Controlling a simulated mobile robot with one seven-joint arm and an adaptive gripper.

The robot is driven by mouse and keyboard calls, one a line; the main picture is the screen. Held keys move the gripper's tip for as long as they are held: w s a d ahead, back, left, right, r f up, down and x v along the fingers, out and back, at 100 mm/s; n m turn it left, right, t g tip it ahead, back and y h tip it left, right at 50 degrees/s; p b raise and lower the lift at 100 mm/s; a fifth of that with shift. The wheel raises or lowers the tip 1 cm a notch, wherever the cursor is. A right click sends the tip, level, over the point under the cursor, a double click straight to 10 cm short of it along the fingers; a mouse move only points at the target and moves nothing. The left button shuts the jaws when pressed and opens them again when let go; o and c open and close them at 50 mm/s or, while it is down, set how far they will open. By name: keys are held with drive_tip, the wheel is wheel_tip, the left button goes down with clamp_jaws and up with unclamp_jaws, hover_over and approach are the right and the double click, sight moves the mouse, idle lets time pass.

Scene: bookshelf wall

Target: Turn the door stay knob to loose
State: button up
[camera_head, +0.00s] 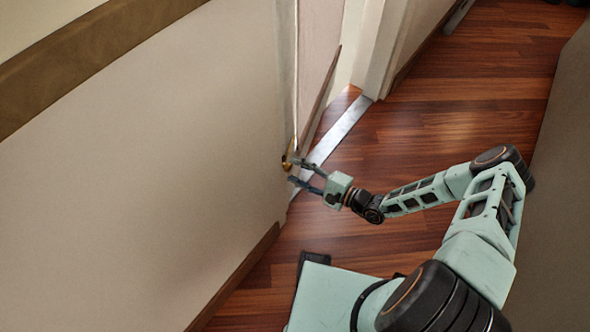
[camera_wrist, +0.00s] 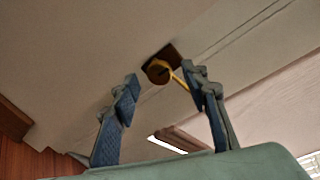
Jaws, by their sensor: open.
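The door stay knob (camera_wrist: 158,71) is a round brass-coloured piece on a dark plate, set on the pale wall edge. A thin yellow bar runs from it down to the right, ending near the right finger. My gripper (camera_wrist: 165,88) is open, its two blue-grey fingers on either side of the knob in the wrist view, with the knob a little beyond the tips. In the head view the knob (camera_head: 287,158) is a small golden spot at the wall edge. My gripper (camera_head: 300,171) points at it there; I cannot tell if a finger touches the bar.
A pale wall (camera_head: 150,160) with a wooden rail fills the left. A narrow door leaf (camera_head: 318,100) stands beyond the wall edge. A metal threshold strip (camera_head: 340,130) crosses the reddish wood floor (camera_head: 455,125). Open floor lies right of the doorway, bounded by another wall (camera_head: 562,200).

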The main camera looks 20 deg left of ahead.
drive_tip(key=v, duration=1)
drive_tip(key=shift+s+d, duration=0.15)
drive_tip(key=shift+d, duration=0.2)
drive_tip(key=shift+r, duration=0.1)
